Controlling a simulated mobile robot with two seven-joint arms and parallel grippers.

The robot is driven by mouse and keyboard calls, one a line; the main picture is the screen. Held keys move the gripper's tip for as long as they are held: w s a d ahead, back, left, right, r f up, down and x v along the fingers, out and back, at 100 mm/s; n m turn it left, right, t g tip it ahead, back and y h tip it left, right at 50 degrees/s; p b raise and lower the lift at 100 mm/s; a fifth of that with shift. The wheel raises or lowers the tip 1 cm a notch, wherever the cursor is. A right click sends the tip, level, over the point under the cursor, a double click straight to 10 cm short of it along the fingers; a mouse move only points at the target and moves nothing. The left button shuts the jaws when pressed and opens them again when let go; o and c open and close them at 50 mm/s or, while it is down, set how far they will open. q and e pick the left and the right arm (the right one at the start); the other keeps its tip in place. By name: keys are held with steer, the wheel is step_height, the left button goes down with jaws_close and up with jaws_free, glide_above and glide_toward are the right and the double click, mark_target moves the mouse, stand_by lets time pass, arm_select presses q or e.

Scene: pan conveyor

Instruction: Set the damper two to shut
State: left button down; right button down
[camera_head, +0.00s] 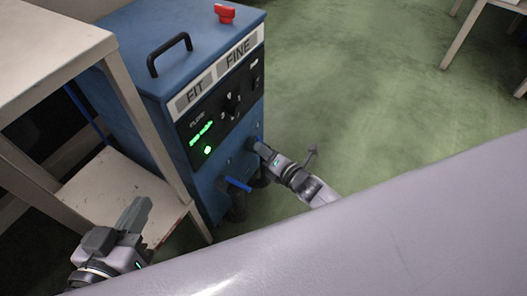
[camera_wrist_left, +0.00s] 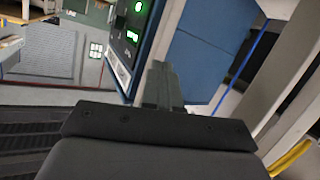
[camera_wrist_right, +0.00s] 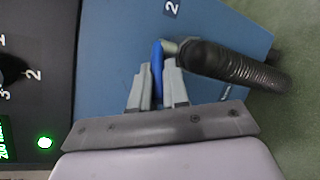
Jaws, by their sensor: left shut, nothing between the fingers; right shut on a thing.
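The blue machine (camera_head: 215,165) has a black control panel (camera_head: 222,115) and low hose outlets with blue levers. My right gripper (camera_head: 259,146) is at the outlet on the right side of its front. In the right wrist view, the right gripper (camera_wrist_right: 158,88) is shut on the blue damper lever (camera_wrist_right: 157,57), beside a label "2" (camera_wrist_right: 171,8) and a black hose (camera_wrist_right: 235,66). In the head view this lever is hidden by the gripper. Another blue lever (camera_head: 237,184) sticks out to its left. My left gripper (camera_head: 134,213) is shut and empty, clear of the machine.
A beige bench (camera_head: 45,45) with a lower shelf (camera_head: 115,185) stands left of the machine. A red knob (camera_head: 225,13) and a black handle (camera_head: 169,54) are on the machine's top. Green floor is free to the right. My own pale body covers the lower front.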

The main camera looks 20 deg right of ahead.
steer(key=shift+w+d+r, duration=0.25)
steer(key=c, duration=1.4)
jaws_free()
steer(key=shift+s+a+f, duration=0.1)
